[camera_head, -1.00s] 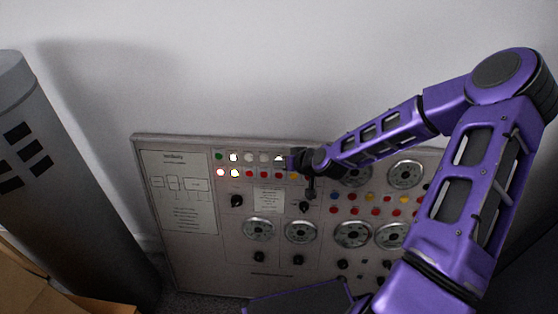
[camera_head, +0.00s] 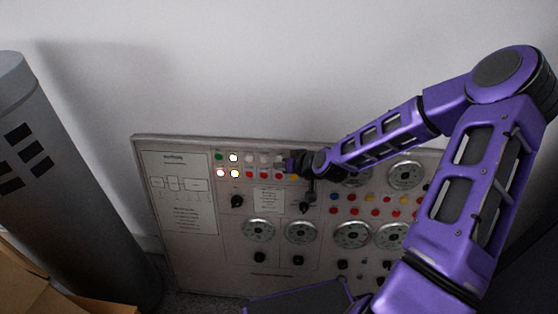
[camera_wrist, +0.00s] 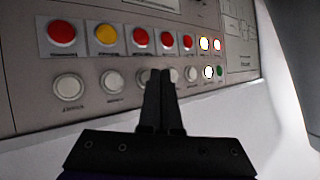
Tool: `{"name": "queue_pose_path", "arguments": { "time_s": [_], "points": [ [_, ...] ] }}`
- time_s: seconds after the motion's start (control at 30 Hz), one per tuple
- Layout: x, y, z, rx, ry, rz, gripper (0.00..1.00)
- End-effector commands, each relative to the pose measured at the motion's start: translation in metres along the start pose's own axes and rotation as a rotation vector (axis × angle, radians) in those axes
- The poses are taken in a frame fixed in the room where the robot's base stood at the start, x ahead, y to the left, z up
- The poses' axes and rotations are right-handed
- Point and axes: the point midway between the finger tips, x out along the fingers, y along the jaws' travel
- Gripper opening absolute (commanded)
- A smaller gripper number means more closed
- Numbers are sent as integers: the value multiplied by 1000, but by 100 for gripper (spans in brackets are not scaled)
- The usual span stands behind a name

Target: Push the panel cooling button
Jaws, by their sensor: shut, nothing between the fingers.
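The grey control panel (camera_head: 185,262) leans against the white wall and carries rows of round buttons. The labels are too small to read, so I cannot tell which button is panel cooling. My gripper (camera_head: 284,163) is at the right end of the top button row. In the wrist view my gripper (camera_wrist: 160,74) is shut and empty, its fingertips over the row of pale buttons. A pale button (camera_wrist: 143,78) is partly hidden behind the fingers; I cannot tell whether they touch it. Two more pale buttons (camera_wrist: 111,82) (camera_wrist: 69,86) lie clear to the left.
In the wrist view, red buttons (camera_wrist: 62,33) and a yellow button (camera_wrist: 105,34) line the neighbouring row. Knobs (camera_head: 237,201) and dials (camera_head: 258,229) sit lower on the panel. A grey cylinder (camera_head: 70,190) stands left, with a cardboard box (camera_head: 30,285) in front.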

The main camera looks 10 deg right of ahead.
Motion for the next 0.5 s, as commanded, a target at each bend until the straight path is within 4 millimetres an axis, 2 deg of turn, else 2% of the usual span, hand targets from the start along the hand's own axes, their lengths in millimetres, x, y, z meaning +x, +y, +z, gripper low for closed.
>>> {"name": "queue_pose_path", "arguments": {
  "time_s": [0.37, 0.5],
  "points": [
    [-3, -2, 2, 0, -1, 0, 0],
    [-11, -8, 7, -1, -2, 0, 0]
  ]
}}
